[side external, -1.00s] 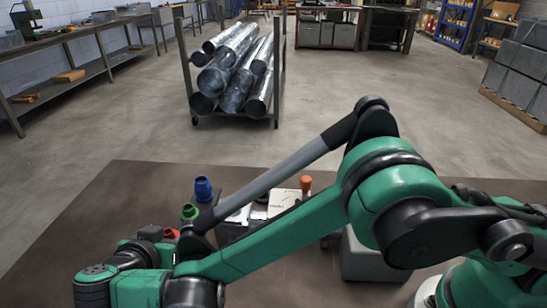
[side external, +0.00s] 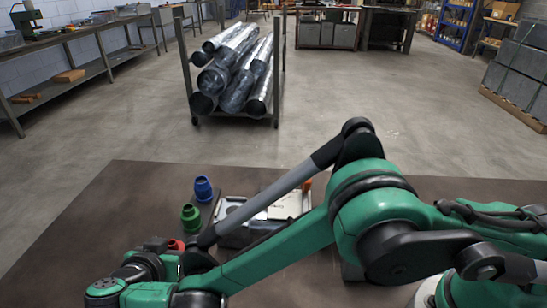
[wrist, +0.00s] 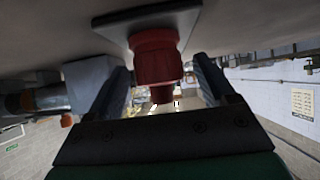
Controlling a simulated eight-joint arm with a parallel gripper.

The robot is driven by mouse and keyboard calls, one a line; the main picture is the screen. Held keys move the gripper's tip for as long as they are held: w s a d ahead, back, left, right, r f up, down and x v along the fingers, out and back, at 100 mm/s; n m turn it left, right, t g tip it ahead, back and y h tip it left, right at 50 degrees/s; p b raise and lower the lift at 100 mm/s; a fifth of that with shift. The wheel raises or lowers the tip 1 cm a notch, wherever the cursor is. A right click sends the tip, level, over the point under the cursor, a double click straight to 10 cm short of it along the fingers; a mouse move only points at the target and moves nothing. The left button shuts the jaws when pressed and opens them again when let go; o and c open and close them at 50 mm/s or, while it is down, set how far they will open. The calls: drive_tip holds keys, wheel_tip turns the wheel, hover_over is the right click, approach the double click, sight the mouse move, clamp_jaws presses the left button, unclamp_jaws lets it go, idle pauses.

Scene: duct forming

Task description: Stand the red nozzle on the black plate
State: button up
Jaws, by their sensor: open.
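The red nozzle (wrist: 155,58) stands on a dark plate (wrist: 187,17) at the top of the wrist view, which shows the scene upside down. It looks upright, its base against the plate. My gripper (wrist: 160,72) is open, with one finger on each side of the nozzle and gaps visible beside it. In the side external view, the red nozzle (side external: 177,245) shows only in part behind my arm. My gripper (side external: 152,246) is beside it, largely hidden by my wrist. The plate is hidden in that view.
A green nozzle (side external: 190,217) and a blue nozzle (side external: 203,189) stand on the brown table (side external: 105,215) behind my gripper. A grey tray with white items (side external: 285,207) lies to their right, partly behind my arm. The table's left side is clear.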

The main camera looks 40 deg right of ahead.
drive_tip(key=v, duration=1.2)
drive_tip(key=w+d+r+n+g+y, duration=0.2)
drive_tip(key=d+r, duration=0.1)
drive_tip(key=d, duration=0.5)
drive_tip(key=w+d+r+n+g+y, duration=0.1)
drive_tip(key=w+d+r+n+y, duration=0.2)
drive_tip(key=d, duration=0.6)
drive_tip(key=s+d+n+t+y, duration=0.1)
drive_tip(key=s+d+n, duration=0.1)
drive_tip(key=s+d, duration=0.2)
drive_tip(key=s+d+n+t+y, duration=0.1)
drive_tip(key=s+d, duration=0.4)
drive_tip(key=d, duration=0.5)
drive_tip(key=shift+d+n+y, duration=0.15)
drive_tip(key=shift+n+y, duration=0.25)
